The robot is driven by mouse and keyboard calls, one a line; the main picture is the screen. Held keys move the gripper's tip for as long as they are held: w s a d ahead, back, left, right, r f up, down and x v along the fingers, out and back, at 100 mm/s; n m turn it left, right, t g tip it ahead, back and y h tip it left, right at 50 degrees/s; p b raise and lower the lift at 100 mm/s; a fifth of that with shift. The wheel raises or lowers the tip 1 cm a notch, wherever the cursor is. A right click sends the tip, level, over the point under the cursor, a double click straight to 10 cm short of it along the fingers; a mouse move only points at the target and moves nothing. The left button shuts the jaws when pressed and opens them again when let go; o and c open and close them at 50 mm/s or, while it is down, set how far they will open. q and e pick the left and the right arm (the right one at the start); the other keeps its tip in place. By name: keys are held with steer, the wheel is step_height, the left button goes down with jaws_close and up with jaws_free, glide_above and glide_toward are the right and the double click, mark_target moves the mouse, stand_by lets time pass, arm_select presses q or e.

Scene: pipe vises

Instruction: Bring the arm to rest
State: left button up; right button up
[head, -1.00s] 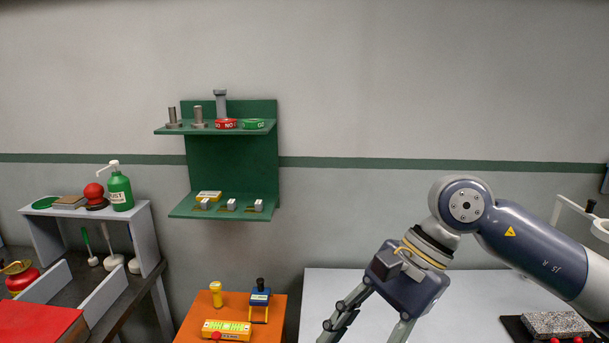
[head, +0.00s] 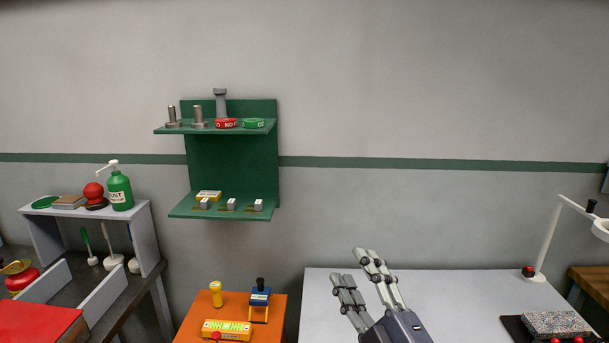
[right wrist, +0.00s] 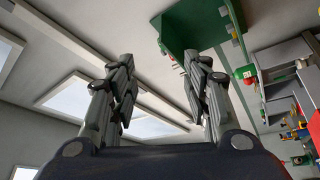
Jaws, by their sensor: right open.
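My right gripper (head: 355,270) is low in the head view, in front of the pale table, with its fingers pointing up. Its fingers are apart and nothing is between them. In the right wrist view the two fingers (right wrist: 160,78) stand apart, with the ceiling and a green shelf beyond them. The rest of my right arm is below the head view's lower edge. My left gripper is in neither view.
A green wall shelf (head: 230,165) holds metal parts and rings. An orange stand (head: 190,328) carries stampers and a yellow box. The pale table (head: 460,300) has clear room, with a lamp (head: 547,240) and a granite block (head: 556,324) at right.

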steer(key=s+d+f+m+g+h, duration=0.2)
steer(key=s+d+f+m+g, duration=0.1)
steer(key=f, duration=0.5)
steer(key=s+d+f+m+g+h, duration=0.2)
steer(key=s+d+f+m+g, duration=0.15)
steer(key=f, duration=0.45)
steer(key=s+d+f+m+g+h, duration=0.2)
steer(key=d+f+m+h, duration=0.15)
steer(key=f, duration=0.35)
steer(key=s+d+f+m+g, duration=0.1)
steer(key=s+f+m+g, duration=0.1)
steer(key=s+f+g, duration=0.5)
steer(key=s+d+f+m+g, duration=0.15)
steer(key=s+f, duration=0.35)
steer(key=s, duration=0.6)
step_height(320, 180, down, 33)
steer(key=s+a+b, duration=0.1)
steer(key=s+b, duration=0.2)
steer(key=b, duration=0.3)
steer(key=s+d+f+g+b, duration=0.2)
steer(key=s+d+f+b, duration=0.1)
steer(key=s+f, duration=1.3)
step_height(320, 180, down, 3)
steer(key=shift+f+b, duration=0.2)
steer(key=shift+b, duration=0.3)
